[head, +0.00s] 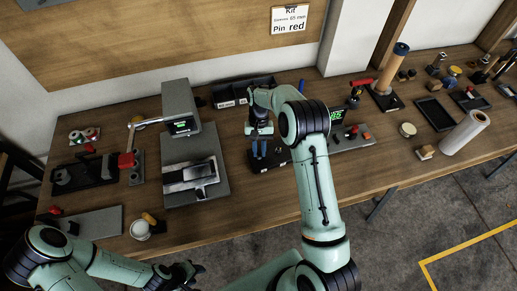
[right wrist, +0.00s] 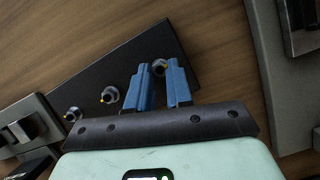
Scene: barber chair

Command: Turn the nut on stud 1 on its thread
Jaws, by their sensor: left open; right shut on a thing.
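A dark plate (right wrist: 122,68) carries a row of studs with silver, nut-like collars; it also shows on the bench in the head view (head: 280,158). One collar on its stud (right wrist: 158,67) is between the blue fingertips of my right gripper (right wrist: 161,84), which is shut on it. Two more studs, a middle one (right wrist: 110,94) and an end one (right wrist: 72,114), stand free to the left, with small yellow marks. I see no number to tell which is stud 1. My left gripper (head: 184,272) is open and empty in front of the bench, low in the head view.
A grey machine with a screen (head: 182,125) stands left of the plate. A black bin (head: 240,92) is behind it. Bare wood (head: 250,195) lies in front.

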